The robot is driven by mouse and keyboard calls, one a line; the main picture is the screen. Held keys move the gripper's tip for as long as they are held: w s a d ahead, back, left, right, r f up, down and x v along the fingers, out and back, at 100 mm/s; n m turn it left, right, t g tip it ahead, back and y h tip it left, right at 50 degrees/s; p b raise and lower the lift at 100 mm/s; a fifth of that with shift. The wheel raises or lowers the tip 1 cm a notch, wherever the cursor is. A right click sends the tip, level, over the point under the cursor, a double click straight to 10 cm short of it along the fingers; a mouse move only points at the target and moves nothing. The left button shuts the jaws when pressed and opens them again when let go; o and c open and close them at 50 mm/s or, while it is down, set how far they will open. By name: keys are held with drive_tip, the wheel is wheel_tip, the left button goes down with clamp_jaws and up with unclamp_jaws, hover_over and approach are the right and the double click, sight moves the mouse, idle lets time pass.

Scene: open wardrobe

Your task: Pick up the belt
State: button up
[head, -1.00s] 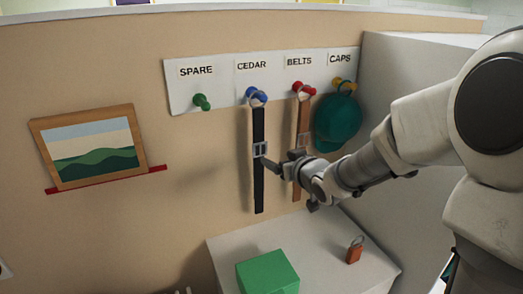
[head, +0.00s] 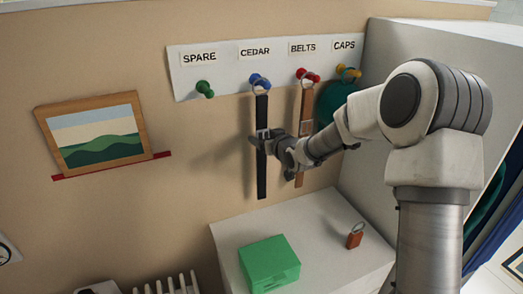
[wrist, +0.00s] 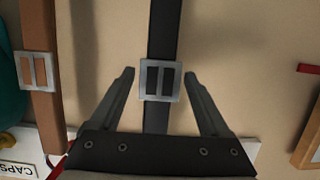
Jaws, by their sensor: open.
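A black belt (head: 261,170) hangs from the blue peg under the CEDAR label in the head view. A brown belt (head: 305,110) hangs from the red peg under the BELTS label. My gripper (head: 262,136) is at the black belt's silver buckle. In the wrist view my gripper (wrist: 160,85) is open, with one finger on each side of the black belt (wrist: 163,30) and its buckle (wrist: 160,80). Gaps show between the fingers and the buckle. The brown belt (wrist: 38,70) is outside the fingers, to the left.
A teal cap (head: 330,100) hangs on the right, partly behind my arm. Below stands a white cabinet top (head: 320,255) with a green box (head: 268,263) and an orange tag (head: 355,236). A framed picture (head: 98,135) is on the left. A white panel is at the right.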

drive_tip(key=shift+w+a, duration=0.25)
drive_tip(key=shift+w, duration=0.2)
drive_tip(key=p+x, duration=0.1)
drive_tip(key=x, duration=0.3)
drive_tip(key=shift+w+p, duration=0.2)
drive_tip(key=shift+p, duration=0.2)
clamp_jaws()
drive_tip(key=shift+r, duration=0.1)
idle(0.8)
